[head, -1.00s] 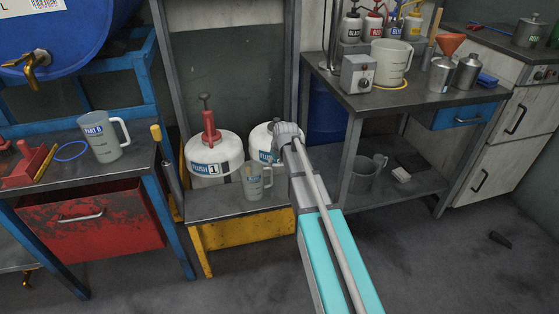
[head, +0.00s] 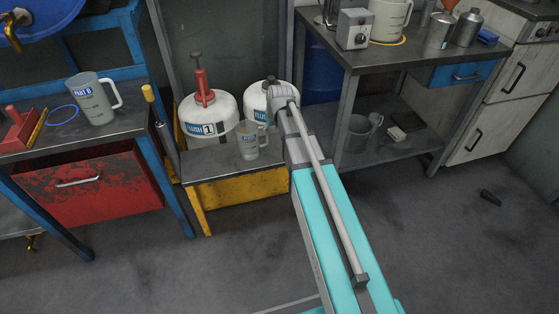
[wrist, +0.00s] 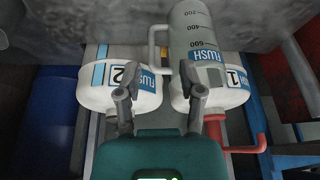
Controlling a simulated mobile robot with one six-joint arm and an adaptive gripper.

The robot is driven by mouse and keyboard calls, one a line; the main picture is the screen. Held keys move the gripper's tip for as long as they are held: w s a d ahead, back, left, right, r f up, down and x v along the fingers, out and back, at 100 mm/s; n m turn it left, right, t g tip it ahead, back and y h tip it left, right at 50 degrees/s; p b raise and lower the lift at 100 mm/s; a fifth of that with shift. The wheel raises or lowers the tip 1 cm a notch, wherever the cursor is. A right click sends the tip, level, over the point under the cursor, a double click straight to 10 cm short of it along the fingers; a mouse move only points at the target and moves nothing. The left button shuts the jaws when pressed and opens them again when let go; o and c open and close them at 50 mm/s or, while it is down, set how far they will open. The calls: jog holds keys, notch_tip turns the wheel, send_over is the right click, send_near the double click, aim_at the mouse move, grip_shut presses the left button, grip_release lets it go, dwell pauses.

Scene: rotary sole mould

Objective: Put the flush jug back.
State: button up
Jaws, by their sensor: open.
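The flush jug (head: 249,145) is a small clear jug standing upright on the low yellow stand (head: 240,187), in front of two white drums. In the wrist view the jug (wrist: 198,32) shows its scale, a blue FLUSH label and its handle (wrist: 153,50) on the left. My gripper (wrist: 158,72) is open and empty, its two fingers spread, with the handle beyond the fingertips. I cannot tell the exact gap. In the head view my arm's end hides most of the fingers and part of the Flush 2 drum.
The Flush 1 drum (head: 208,118) with a red pump and the Flush 2 drum (head: 256,95) stand behind the jug.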

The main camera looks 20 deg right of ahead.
jog(key=s+a+f+m+g, duration=0.1)
jog(key=s+a+g, duration=0.2)
jog(key=s, duration=1.9)
jog(key=shift+m+g+h, duration=0.4)
jog(key=shift+s, duration=0.1)
